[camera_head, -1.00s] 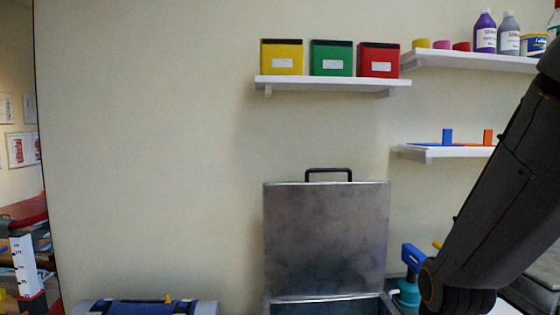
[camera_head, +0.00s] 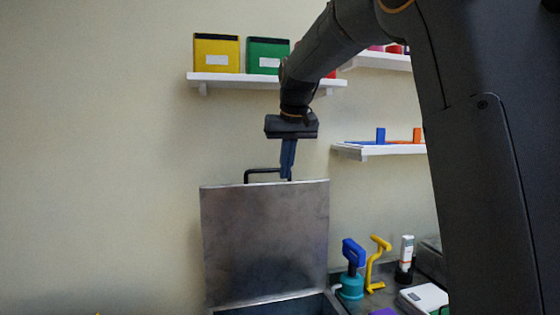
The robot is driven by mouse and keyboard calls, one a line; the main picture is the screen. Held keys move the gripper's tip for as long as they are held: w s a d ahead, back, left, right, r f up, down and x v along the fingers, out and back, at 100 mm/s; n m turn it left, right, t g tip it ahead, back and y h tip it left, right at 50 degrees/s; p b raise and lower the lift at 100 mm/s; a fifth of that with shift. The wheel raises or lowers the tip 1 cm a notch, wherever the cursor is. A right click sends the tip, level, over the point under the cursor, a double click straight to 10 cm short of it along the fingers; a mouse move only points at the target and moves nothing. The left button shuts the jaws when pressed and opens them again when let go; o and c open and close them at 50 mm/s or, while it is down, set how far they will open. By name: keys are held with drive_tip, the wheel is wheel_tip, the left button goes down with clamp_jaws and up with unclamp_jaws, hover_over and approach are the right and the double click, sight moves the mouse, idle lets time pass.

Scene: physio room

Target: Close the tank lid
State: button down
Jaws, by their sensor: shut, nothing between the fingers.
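The tank lid (camera_head: 265,245) is a grey metal panel standing upright, open, at the back of the tank (camera_head: 325,304). A black bar handle (camera_head: 262,171) sits on its top edge. Only the tank's rim and a bit of its dark inside show at the bottom of the picture. My gripper (camera_head: 287,177) points down with its blue fingers shut and empty. The fingertips are at the right end of the handle in the picture, overlapping it; I cannot tell whether they touch it or are in front of it.
A counter right of the tank holds a teal and blue device (camera_head: 352,270), a yellow tool (camera_head: 376,262), a white bottle (camera_head: 406,255) and a white box (camera_head: 423,298). Shelves with yellow (camera_head: 216,54) and green boxes (camera_head: 267,56) hang above. The wall left of the lid is bare.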

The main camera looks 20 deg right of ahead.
wheel_tip(320, 180, up, 17)
drive_tip(key=w+d+t, duration=0.1)
drive_tip(key=w+d, duration=0.1)
drive_tip(key=p+x, duration=0.1)
drive_tip(key=x, duration=0.5)
drive_tip(key=p+x, duration=0.2)
drive_tip(key=x, duration=0.4)
drive_tip(key=p+x, duration=0.2)
drive_tip(key=x, duration=0.4)
drive_tip(key=shift+w+a+f, duration=0.1)
drive_tip(key=shift+w+a, duration=0.15)
drive_tip(key=shift+w, duration=0.2)
drive_tip(key=shift+w+f, duration=0.1)
drive_tip(key=shift+f, duration=0.2)
